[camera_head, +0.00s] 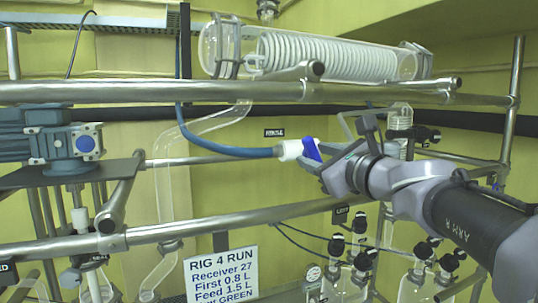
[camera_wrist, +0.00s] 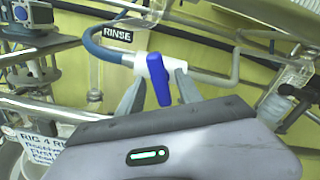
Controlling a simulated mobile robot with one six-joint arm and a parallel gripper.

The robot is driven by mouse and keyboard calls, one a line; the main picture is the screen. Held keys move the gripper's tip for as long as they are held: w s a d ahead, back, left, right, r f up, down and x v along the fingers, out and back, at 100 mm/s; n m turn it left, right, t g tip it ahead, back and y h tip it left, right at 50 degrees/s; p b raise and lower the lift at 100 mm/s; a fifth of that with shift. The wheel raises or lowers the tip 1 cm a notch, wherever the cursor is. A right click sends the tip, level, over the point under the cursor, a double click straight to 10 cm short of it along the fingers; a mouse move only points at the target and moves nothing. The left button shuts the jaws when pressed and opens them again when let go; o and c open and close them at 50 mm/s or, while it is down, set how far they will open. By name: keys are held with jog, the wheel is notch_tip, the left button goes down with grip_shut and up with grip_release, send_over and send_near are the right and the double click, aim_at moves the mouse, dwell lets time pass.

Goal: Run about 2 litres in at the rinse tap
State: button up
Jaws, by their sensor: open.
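The rinse tap has a white body (camera_head: 287,150) at the end of a blue hose (camera_head: 215,145), with a blue lever handle (camera_head: 312,149). A black RINSE label (camera_head: 273,133) is on the wall above it. In the wrist view the blue handle (camera_wrist: 159,79) points across the white body (camera_wrist: 147,64) and down toward my gripper. My gripper (camera_wrist: 158,88) is open, with one finger on each side of the handle; I cannot tell whether either touches it. In the head view my gripper (camera_head: 321,158) comes from the right. No running water is visible.
A steel rail (camera_head: 230,91) crosses above the tap and another (camera_head: 220,226) below. A glass coil condenser (camera_head: 330,57) lies overhead. A sign (camera_head: 221,275) reads RIG 4 RUN. Glass vessels with black valves (camera_head: 420,270) stand low right. A motor (camera_head: 75,142) is at left.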

jog(key=shift+s, duration=0.15)
jog(key=shift+c, duration=1.1)
grip_shut()
jog(key=m, duration=0.1)
jog(key=m+p, duration=0.1)
jog(key=m, duration=0.1)
jog(key=shift+r+m+p, duration=0.25)
jog(key=shift+m+p, duration=0.05)
jog(key=shift+m, duration=0.1)
jog(key=shift+f+m, duration=0.15)
jog(key=shift+m, duration=0.75)
grip_release()
jog(key=shift+o, duration=1.1)
jog(key=shift+w+f, duration=0.1)
jog(key=shift+w, duration=0.15)
jog(key=shift+s, duration=0.15)
